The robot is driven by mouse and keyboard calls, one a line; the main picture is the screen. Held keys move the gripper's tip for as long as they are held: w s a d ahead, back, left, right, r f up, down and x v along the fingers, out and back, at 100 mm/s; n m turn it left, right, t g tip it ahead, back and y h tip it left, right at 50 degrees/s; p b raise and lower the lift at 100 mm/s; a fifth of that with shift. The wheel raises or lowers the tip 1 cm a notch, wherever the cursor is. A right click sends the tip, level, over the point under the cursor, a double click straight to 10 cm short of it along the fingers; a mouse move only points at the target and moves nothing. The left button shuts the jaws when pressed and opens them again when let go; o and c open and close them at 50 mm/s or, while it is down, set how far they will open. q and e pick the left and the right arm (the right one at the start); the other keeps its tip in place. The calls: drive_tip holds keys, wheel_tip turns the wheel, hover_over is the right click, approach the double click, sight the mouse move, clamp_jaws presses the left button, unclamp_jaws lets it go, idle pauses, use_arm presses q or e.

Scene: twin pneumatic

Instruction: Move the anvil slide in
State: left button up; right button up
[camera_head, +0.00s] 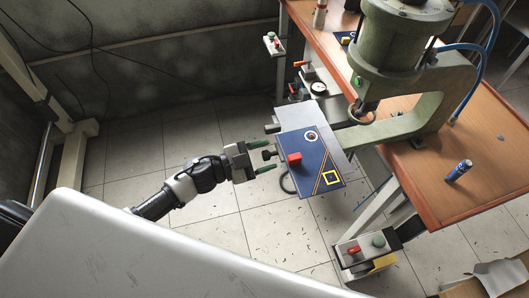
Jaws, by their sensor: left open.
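The anvil slide (320,178) appears as a blue plate with a red block, a yellow square and a round mark on top. It sticks out to the left of the green press (430,120), over the floor. A small dark knob-like part juts from its left edge. My left gripper (270,155) is at that left edge, open, with its two green-tipped fingers on either side of the dark part. I cannot tell whether they touch it. My right gripper is not in view.
The press stands on a brown wooden bench (455,200), with a blue can (459,170) on it. Control boxes with red and green buttons are at the back (273,44) and at the front (363,247). Tiled floor to the left is mostly clear.

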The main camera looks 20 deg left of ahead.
use_arm(q)
drive_tip(key=shift+c, duration=0.3)
clamp_jaws()
drive_tip(key=x, duration=0.3)
drive_tip(key=shift+w+d+p, duration=0.2)
drive_tip(key=shift+d+p, duration=0.15)
drive_tip(key=shift+w+d, duration=0.2)
drive_tip(key=shift+d, duration=0.1)
drive_tip(key=shift+o, duration=0.3)
unclamp_jaws()
